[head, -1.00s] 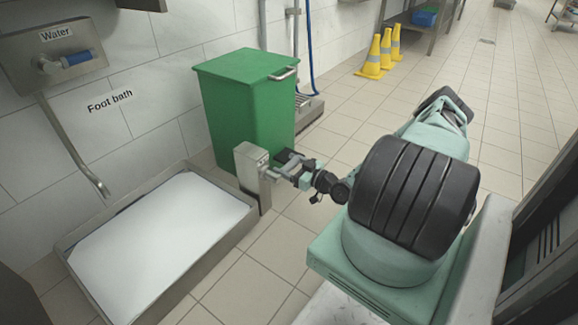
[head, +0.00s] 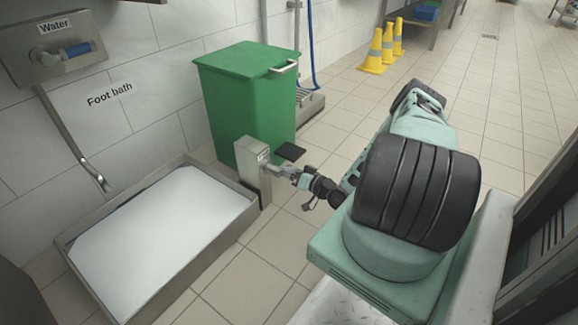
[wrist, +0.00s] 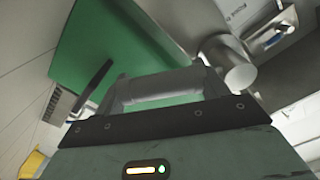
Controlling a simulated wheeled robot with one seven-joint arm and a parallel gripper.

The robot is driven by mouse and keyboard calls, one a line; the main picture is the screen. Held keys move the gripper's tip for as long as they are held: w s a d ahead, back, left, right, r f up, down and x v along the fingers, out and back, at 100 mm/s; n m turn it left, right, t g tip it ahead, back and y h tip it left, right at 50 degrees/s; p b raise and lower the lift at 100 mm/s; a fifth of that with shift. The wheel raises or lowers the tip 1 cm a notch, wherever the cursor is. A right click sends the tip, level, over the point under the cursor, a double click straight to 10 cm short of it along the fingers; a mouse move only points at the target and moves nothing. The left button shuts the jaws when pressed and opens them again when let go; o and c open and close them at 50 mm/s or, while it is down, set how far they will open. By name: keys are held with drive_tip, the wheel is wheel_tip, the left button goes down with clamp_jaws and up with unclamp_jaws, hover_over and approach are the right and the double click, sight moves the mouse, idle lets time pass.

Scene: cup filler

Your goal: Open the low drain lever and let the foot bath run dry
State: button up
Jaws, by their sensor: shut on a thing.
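The foot bath (head: 219,242) is a shallow steel tray on the floor at left in the head view, with whitish liquid (head: 165,232) across it. A steel drain post (head: 252,167) stands at its right edge. My gripper (head: 284,172) is low, at the right side of this post. In the wrist view my gripper (wrist: 160,90) is shut on a grey cylindrical bar, the drain lever (wrist: 165,84). A round metal fitting (wrist: 237,66) shows just beyond it. In the head view my gripper mostly hides the lever, and its angle is hard to tell.
A green bin (head: 245,95) stands behind the post, with a black pedal (head: 290,151) at its base. A water valve box (head: 55,50) and its pipe are on the left wall. Yellow cones (head: 380,48) stand further back. The tiled floor in front of the post is clear.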

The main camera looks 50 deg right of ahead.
drive_tip(key=m, duration=0.1)
drive_tip(key=a+f+m, duration=0.1)
drive_tip(key=m, duration=0.1)
drive_tip(key=shift+s+a+f, duration=0.1)
drive_tip(key=shift+a+f, duration=0.05)
drive_tip(key=shift+f, duration=0.15)
drive_tip(key=shift+s+a+f+m, duration=0.1)
drive_tip(key=shift+a+f+m, duration=0.2)
drive_tip(key=shift+a+m, duration=0.6)
drive_tip(key=shift+s+a+f+m, duration=0.1)
drive_tip(key=shift+a+f+m, duration=0.3)
drive_tip(key=shift+m, duration=0.95)
drive_tip(key=shift+a+f+m, duration=0.25)
drive_tip(key=shift+a+m, duration=0.4)
drive_tip(key=shift+m, duration=0.5)
drive_tip(key=o, duration=1.4)
